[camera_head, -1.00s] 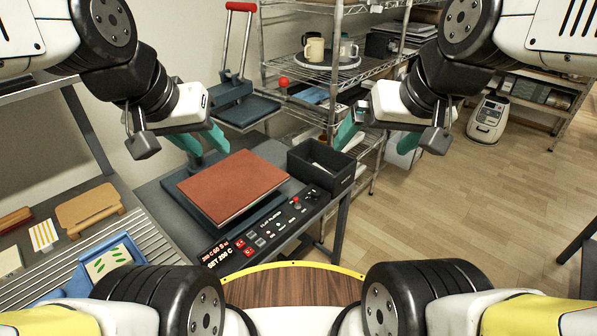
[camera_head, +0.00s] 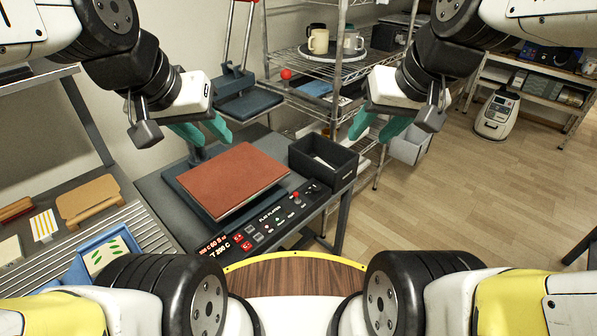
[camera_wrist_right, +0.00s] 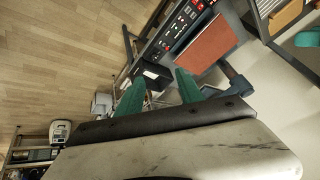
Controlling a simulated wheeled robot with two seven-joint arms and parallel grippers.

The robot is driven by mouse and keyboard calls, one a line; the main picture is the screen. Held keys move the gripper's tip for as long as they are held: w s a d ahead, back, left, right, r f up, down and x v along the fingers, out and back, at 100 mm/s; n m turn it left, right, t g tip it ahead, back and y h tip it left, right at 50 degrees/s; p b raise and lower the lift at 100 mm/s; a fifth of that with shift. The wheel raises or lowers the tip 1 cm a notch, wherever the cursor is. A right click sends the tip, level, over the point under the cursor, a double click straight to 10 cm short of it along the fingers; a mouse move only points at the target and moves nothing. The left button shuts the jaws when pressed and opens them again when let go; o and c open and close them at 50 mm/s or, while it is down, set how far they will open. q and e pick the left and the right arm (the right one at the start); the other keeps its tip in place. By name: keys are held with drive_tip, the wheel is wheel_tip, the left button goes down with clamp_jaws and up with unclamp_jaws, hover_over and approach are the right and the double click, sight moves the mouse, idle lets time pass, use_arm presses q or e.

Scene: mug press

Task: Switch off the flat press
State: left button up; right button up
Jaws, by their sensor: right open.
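The flat press stands on a dark grey bench, its brown-red plate (camera_head: 233,180) lying flat. Its control panel (camera_head: 262,227) faces me along the front edge, with lit red displays, several small buttons and a red knob. The press also shows in the right wrist view, with the panel (camera_wrist_right: 183,24) beside the plate (camera_wrist_right: 212,45). My left gripper (camera_head: 205,132) has teal fingers and hangs above the back left of the press; its fingers look apart and nothing shows between them. My right gripper (camera_head: 377,128) is open and empty, in the air right of the press.
A black bin (camera_head: 323,162) stands right of the plate. A wire shelf with mugs on a round tray (camera_head: 333,53) stands behind. A blue tray (camera_head: 108,252) and wooden boards (camera_head: 90,198) lie on the left.

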drive_tip(key=w+f+g, duration=0.1)
drive_tip(key=w, duration=0.1)
drive_tip(key=w+a+f, duration=0.1)
drive_tip(key=w+f, duration=0.1)
drive_tip(key=w+f+g+y, duration=0.1)
drive_tip(key=w, duration=0.2)
drive_tip(key=shift+a+f+g, duration=0.25)
drive_tip(key=shift+a+g, duration=0.05)
drive_tip(key=shift+a, duration=0.05)
clamp_jaws()
drive_tip(key=w+f+m+y, duration=0.2)
drive_tip(key=w+f, duration=0.4)
drive_tip(key=f, duration=0.5)
drive_tip(key=w+f+m+t+y, duration=0.1)
drive_tip(key=w+f+y, duration=0.4)
drive_tip(key=f, duration=0.7)
drive_tip(key=w+f+m+y, duration=0.3)
drive_tip(key=w+f, duration=0.5)
drive_tip(key=f, duration=0.4)
drive_tip(key=shift+a+t+y, duration=0.2)
drive_tip(key=shift+t+y, duration=0.1)
drive_tip(key=shift+t, duration=0.1)
